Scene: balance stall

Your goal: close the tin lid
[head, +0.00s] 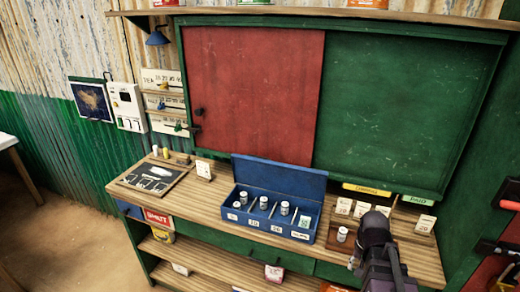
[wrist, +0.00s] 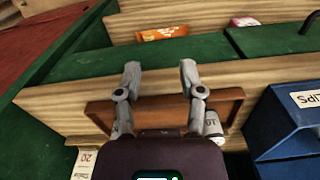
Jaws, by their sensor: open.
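The blue tin (head: 265,226) stands open on the wooden counter, with several grey-white cylinders and slips in its compartments. Its lid (head: 280,176) stands up along the back edge, tilted back. In the wrist view a blue corner of the tin (wrist: 290,125) with a label reading "LIPS" shows at the right edge; the lid is not clearly seen there. My gripper (wrist: 160,74) is open, its two fingers apart with nothing between them, over the wooden tray to the right of the tin in the head view. There my dark wrist hides the fingers.
A wooden tray (wrist: 165,98) lies under my gripper. A cylinder (wrist: 212,126) marked 10 stands at its side. Several number cards (head: 361,209) stand behind my wrist. A black board (head: 152,178) lies left of the tin. Red and green panels rise close behind the counter.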

